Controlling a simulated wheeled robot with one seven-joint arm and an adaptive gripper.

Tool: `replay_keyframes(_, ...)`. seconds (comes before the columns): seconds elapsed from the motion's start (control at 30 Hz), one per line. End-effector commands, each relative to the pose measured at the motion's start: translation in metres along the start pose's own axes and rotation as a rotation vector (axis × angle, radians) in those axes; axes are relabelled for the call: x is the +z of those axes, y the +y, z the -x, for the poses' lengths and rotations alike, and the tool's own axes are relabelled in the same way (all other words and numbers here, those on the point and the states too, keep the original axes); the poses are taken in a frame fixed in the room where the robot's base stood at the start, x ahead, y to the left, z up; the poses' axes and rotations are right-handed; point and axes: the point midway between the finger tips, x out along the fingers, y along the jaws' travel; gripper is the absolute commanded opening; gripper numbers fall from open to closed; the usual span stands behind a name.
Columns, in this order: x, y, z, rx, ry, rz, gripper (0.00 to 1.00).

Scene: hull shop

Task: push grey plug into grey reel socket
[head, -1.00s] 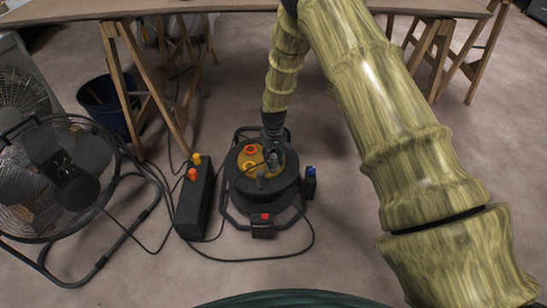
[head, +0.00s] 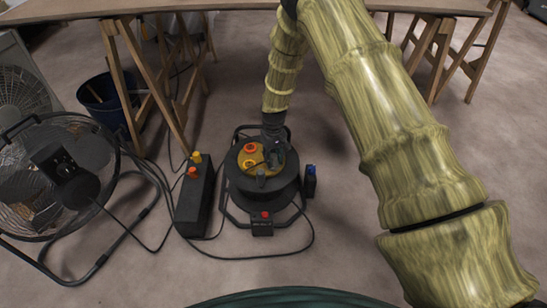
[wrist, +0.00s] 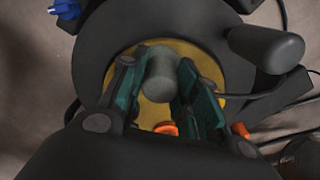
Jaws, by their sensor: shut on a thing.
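The reel (head: 240,185) is a dark drum in a tubular frame with a yellow socket face (head: 243,156), in the middle of the head view. My gripper (head: 272,156) points down onto the right part of this face. In the wrist view my gripper (wrist: 161,86) has its green-padded fingers closed on the grey plug (wrist: 162,74), a round grey cylinder. The yellow face (wrist: 150,105) shows behind it. The grey socket is hidden under the plug and fingers, so I cannot tell how deep the plug sits. Orange sockets (head: 250,148) are left of my gripper.
A dark knob (wrist: 265,47) rises from the reel beside my fingers, with a cable passing near. A black box (head: 195,202) with orange and yellow tops stands left; a blue-topped block (head: 310,181) stands right. A fan (head: 60,175) and trestle table (head: 230,9) are farther out.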

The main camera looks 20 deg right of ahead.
Motion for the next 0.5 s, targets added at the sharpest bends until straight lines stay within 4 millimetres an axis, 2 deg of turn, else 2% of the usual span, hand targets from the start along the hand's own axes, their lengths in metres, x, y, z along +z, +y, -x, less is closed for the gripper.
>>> replay_keyframes(0.23,0.0,0.0,-0.0039,0.0,0.0,0.0,0.1)
replay_keyframes(0.27,-0.0001,0.0,-0.0035,0.0,0.0,0.0,0.36)
replay_keyframes(0.3,0.0,0.0,-0.0035,0.0,0.0,0.0,0.43)
replay_keyframes(0.37,0.0,0.0,-0.0036,0.0,0.0,0.0,0.54)
replay_keyframes(0.5,0.0,0.0,-0.0036,0.0,0.0,0.0,0.56)
